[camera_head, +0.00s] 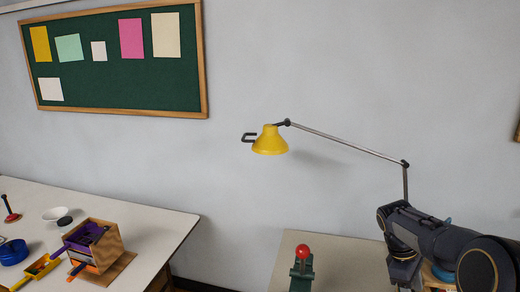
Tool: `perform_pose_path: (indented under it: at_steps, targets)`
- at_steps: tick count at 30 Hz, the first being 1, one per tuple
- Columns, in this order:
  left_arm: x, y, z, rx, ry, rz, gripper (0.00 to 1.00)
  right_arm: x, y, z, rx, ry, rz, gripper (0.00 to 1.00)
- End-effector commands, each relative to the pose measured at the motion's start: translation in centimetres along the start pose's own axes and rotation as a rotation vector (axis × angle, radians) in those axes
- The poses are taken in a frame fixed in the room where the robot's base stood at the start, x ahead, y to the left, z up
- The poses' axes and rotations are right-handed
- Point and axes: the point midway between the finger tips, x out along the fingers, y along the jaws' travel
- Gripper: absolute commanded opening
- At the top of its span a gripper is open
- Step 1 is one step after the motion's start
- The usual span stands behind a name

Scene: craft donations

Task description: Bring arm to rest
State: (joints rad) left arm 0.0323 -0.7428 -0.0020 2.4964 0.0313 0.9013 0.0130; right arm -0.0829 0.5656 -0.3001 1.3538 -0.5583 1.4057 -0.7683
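My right arm comes in from the right edge over the right-hand table (345,262), with its dark links bent and the lowest visible part pointing down. Its gripper fingers do not show; they are hidden or below the frame. My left arm and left gripper are not in view. The yellow lamp (270,142) hangs on a thin jointed arm beside the wall, and its foot is hidden behind my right arm.
A green tool with a red knob (302,254) stands on the right-hand table. A gap separates the tables.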

Motion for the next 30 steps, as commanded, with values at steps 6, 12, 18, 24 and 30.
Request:
perform_pose_path:
  at_steps: [6,12,18,24,30]
  targets:
    - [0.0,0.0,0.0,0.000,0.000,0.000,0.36,-3.4,-8.2,4.4,0.279,0.354,-0.107,0.53]
    - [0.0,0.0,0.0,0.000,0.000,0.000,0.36,-5.2,-17.1,6.8,0.524,0.626,-0.224,0.53]
    - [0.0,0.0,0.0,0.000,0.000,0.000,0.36,-5.1,-25.0,7.7,0.742,0.826,-0.343,0.53]
    - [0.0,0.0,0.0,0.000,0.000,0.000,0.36,-4.1,-28.9,7.5,0.865,0.917,-0.413,0.53]
    - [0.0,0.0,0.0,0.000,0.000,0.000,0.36,-3.9,-29.5,7.4,0.888,0.931,-0.427,0.53]
